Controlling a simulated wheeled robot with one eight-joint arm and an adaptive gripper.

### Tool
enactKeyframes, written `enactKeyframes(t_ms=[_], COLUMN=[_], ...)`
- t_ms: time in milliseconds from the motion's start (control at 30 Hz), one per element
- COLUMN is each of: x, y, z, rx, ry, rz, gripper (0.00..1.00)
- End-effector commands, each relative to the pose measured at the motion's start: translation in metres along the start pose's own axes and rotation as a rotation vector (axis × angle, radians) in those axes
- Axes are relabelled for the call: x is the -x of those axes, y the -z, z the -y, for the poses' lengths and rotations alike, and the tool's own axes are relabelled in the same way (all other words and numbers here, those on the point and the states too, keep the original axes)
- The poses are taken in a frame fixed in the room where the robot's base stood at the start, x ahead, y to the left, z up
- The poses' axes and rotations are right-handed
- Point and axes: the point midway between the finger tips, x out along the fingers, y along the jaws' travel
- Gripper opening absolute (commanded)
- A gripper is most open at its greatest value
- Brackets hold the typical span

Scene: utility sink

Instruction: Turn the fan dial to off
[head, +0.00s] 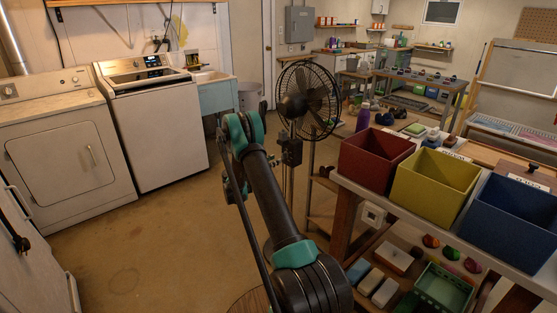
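A black pedestal fan (318,104) with a round wire cage stands on the floor beyond my arm, near the middle of the head view. A small dark box (290,151) sits on its pole below the cage. I cannot make out a dial or its setting at this size. My arm reaches from the bottom of the view toward the fan, and its far teal joint is left of the fan's pole. The far end of my arm folds down behind that joint. My gripper's fingers cannot be made out there, so their state is not shown.
A red bin (372,166), a yellow bin (432,188) and a blue bin (510,215) stand on a shelf unit at right. A white washer (160,130) and dryer (68,165) line the left wall. Open floor (150,240) lies left of my arm.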

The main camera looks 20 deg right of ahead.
Motion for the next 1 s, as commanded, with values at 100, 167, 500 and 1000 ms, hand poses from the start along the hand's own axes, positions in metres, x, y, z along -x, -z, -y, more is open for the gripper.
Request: enactKeyframes(t_ms=[100, 167, 500, 1000], x=[0.027, 0.038, 0.074, 0.074], y=[0.0, 0.0, 0.0, -0.009], z=[-0.001, -0.001, 0.0, 0.006], rx=[0.0, 0.0, 0.0, -0.047], ry=[-0.003, -0.003, 0.0, 0.001], rz=[0.0, 0.0, 0.0, -0.039], gripper=[0.34, 0.34, 0.34, 0.34])
